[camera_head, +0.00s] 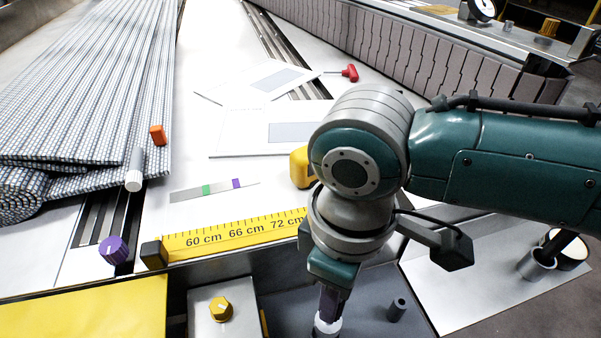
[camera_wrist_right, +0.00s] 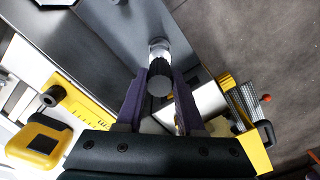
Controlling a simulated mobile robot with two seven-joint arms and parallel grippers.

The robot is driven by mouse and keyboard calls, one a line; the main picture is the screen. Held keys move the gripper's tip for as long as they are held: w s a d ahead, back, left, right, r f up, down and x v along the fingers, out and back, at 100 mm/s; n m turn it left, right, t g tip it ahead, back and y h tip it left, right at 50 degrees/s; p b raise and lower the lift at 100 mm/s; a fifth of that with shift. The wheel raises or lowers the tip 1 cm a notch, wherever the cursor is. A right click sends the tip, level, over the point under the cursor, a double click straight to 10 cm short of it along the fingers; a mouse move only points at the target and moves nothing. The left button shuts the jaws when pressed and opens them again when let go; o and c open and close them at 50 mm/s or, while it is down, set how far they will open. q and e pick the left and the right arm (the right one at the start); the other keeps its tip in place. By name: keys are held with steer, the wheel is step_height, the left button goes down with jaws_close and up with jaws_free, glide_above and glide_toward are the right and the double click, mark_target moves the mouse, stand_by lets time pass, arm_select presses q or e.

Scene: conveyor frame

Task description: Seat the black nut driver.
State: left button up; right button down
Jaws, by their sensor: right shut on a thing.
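The black nut driver (camera_wrist_right: 160,78) shows in the right wrist view as a ribbed black handle with its end facing the camera. My right gripper (camera_wrist_right: 161,72) is shut on this handle with its two dark purple fingers. A pale silver collar (camera_wrist_right: 158,47) shows beyond the handle; I cannot tell whether it is part of the driver or a holder around it. In the head view my right gripper (camera_head: 329,308) points down over the grey panel (camera_head: 285,312) at the bottom edge, and its fingers hide most of the driver. My left gripper is not in view.
A short dark peg (camera_head: 397,309) stands right of the gripper. A yellow knob (camera_head: 220,309) is to the left. A yellow ruler (camera_head: 235,237) and a yellow tape measure (camera_head: 300,167) lie behind. A silver cup (camera_head: 537,266) stands on the right plate.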

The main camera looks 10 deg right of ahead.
steer(key=shift+f+b, duration=0.6)
steer(key=shift+f, duration=0.6)
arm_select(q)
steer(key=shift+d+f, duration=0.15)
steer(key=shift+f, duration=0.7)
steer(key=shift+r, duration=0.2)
arm_select(e)
steer(key=shift+r, duration=0.1)
steer(key=shift+p, duration=0.35)
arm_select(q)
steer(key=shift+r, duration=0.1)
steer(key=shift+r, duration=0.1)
arm_select(e)
steer(key=shift+p, duration=0.3)
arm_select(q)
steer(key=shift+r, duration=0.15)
